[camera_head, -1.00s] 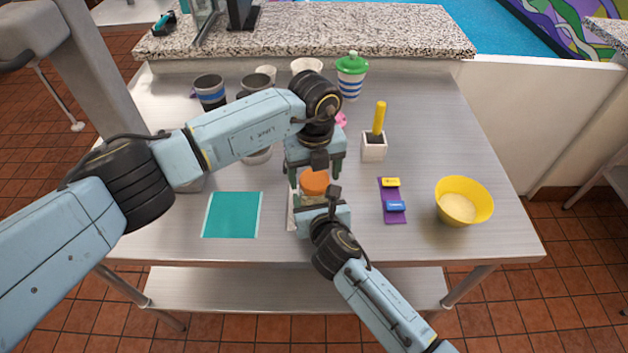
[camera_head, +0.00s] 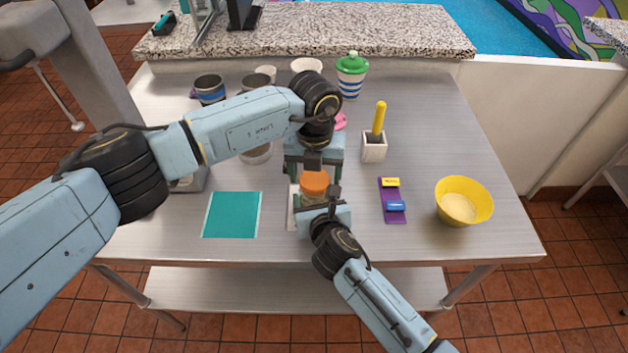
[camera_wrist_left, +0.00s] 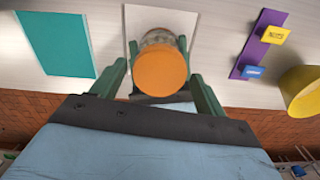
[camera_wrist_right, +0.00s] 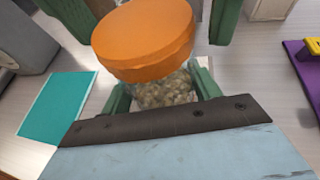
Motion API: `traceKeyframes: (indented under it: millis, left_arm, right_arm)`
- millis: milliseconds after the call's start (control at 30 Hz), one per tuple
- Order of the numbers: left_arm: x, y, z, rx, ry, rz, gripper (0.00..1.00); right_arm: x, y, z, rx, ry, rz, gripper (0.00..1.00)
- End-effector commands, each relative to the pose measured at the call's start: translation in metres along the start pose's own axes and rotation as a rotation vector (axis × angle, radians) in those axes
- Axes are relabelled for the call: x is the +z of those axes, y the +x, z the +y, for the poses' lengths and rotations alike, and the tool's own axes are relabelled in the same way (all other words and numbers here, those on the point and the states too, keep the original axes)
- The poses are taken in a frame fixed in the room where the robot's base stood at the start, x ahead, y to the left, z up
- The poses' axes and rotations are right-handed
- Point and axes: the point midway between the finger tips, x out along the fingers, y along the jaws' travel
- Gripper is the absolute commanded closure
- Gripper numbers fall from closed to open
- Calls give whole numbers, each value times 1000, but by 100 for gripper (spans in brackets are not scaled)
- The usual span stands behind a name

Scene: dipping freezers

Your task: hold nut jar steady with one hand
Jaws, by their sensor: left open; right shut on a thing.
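The nut jar (camera_wrist_right: 165,92) is clear, filled with pale nuts, and has an orange lid (camera_head: 314,184). It stands upright on a white mat or board (camera_wrist_left: 185,19) near the table's front. My right gripper (camera_wrist_right: 162,90) is shut on the jar body below the lid, with one finger on each side. My left gripper (camera_wrist_left: 160,78) is open, pointing down above the jar. Its fingers are on either side of the lid with gaps, not visibly touching it. In the head view the grippers hide most of the jar body.
A teal mat (camera_head: 232,214) lies left of the jar. A purple strip (camera_head: 393,216) with yellow and blue clips and a yellow bowl (camera_head: 478,208) are to the right. A white holder (camera_head: 374,151) with a yellow-handled tool and several cups stand behind. Clear table lies between them.

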Motion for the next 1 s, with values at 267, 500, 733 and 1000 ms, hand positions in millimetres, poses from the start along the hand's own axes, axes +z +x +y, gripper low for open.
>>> traceKeyframes:
  millis: [267, 500, 733, 1000]
  left_arm:
    - [0, 0, 0, -1, 211, -2, 26]
    - [0, 0, 0, -1, 214, -2, 26]
    - [0, -1, 0, 0, 415, -3, 26]
    - [0, 0, 0, -3, 513, -2, 26]
  right_arm:
    - [0, 0, 0, 0, 0, -1, 78]
    - [0, 0, 0, 0, 0, -1, 78]
    - [0, 0, 0, 0, 0, -1, 78]
    - [0, 0, 0, 0, 0, -1, 78]
